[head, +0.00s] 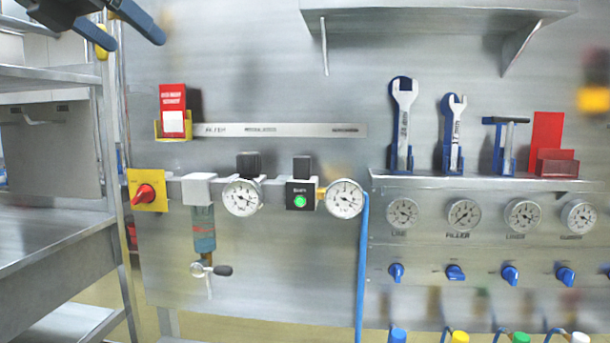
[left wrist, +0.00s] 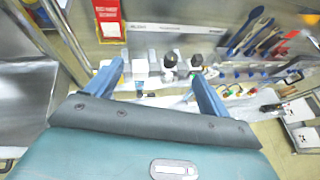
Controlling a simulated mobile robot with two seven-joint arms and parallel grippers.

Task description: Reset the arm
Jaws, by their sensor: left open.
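My left gripper (head: 131,42) is at the top left corner of the head view, raised in front of the metal panel and beside the shelf rack. Its two blue fingers are spread apart with nothing between them. In the left wrist view the same open gripper (left wrist: 157,70) points toward the panel with its gauges and tools. My right gripper shows in neither view.
A metal shelf rack (head: 62,238) stands at the left. The panel carries a red and yellow switch (head: 147,191), a pressure gauge (head: 241,197) and a blue hose (head: 362,270). Wrenches (head: 403,115) hang at the right, under a wall shelf (head: 440,17).

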